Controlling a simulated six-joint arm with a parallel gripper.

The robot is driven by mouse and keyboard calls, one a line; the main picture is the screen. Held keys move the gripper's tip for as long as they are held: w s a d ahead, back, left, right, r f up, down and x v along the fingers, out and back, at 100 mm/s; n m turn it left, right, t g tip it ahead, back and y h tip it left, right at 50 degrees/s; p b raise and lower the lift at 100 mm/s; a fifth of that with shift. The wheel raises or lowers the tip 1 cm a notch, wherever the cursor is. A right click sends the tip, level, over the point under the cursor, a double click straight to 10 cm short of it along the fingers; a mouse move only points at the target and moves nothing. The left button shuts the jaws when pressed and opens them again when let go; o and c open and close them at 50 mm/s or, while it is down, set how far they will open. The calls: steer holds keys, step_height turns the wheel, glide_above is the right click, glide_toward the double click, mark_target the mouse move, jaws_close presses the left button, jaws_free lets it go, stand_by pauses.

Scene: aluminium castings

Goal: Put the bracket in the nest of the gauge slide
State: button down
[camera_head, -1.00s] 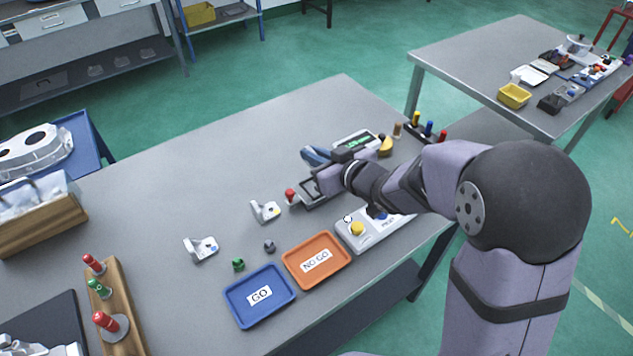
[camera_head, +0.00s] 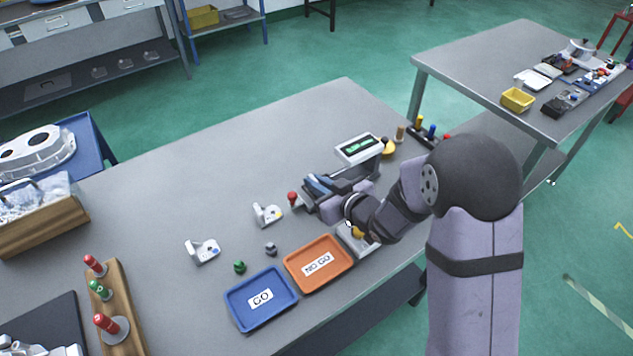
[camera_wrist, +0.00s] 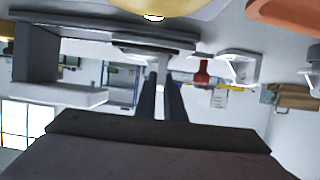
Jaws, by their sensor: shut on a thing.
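My gripper (camera_head: 318,184) is over the gauge slide at the right part of the bench, its two dark fingers close together. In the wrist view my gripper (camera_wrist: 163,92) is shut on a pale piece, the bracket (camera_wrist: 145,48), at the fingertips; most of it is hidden. The gauge slide (camera_head: 308,205) has a red knob (camera_head: 292,198) at its left end; my gripper and wrist cover much of it. It shows as a dark grey body (camera_wrist: 110,38) in the wrist view. I cannot tell whether the held bracket touches the nest, which is hidden.
Two other light brackets (camera_head: 267,214) and (camera_head: 203,250) stand on the bench. A blue GO tray (camera_head: 234,312) and an orange NO GO tray (camera_head: 296,281) lie in front. A display (camera_head: 360,148) stands behind my gripper. The bench's middle left is clear.

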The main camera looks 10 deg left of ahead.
steer(key=shift+f, duration=0.15)
steer(key=c, duration=1.8)
jaws_free()
steer(key=shift+c, duration=0.2)
steer(key=shift+r, duration=0.25)
steer(key=p+v, duration=0.2)
steer(key=v, duration=0.8)
